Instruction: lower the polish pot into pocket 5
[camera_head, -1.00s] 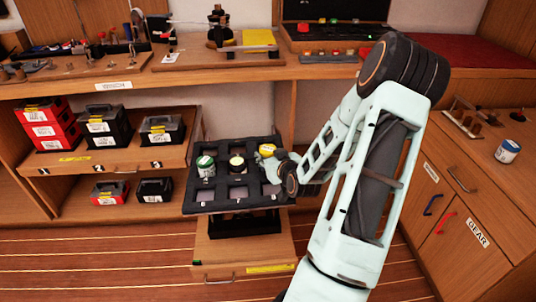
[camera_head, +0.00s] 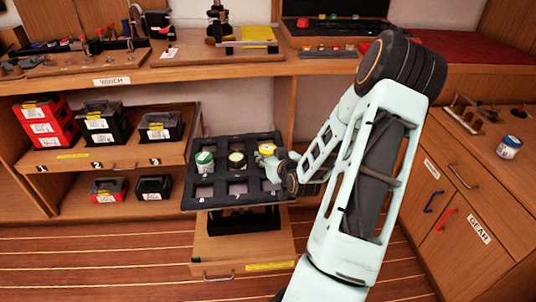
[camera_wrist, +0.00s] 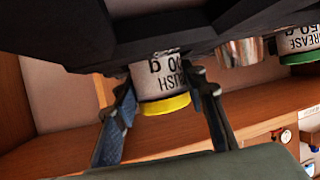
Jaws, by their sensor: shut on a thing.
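The polish pot is a white pot with black print and a yellow lid (camera_head: 267,149). My gripper (camera_head: 276,156) is shut on it, at the right side of the dark pocketed tray (camera_head: 190,206). The wrist view looks upside down: the pot (camera_wrist: 162,80) sits between my two fingers (camera_wrist: 165,112), lid lowest in the picture. Its base end is hidden by the dark tray (camera_wrist: 90,45). I cannot tell how deep it sits in a pocket. No pocket number is readable.
The front pockets (camera_head: 238,188) look empty. A blue-lidded pot (camera_head: 509,147) stands on the right counter. Boxes (camera_head: 100,122) fill the left shelf.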

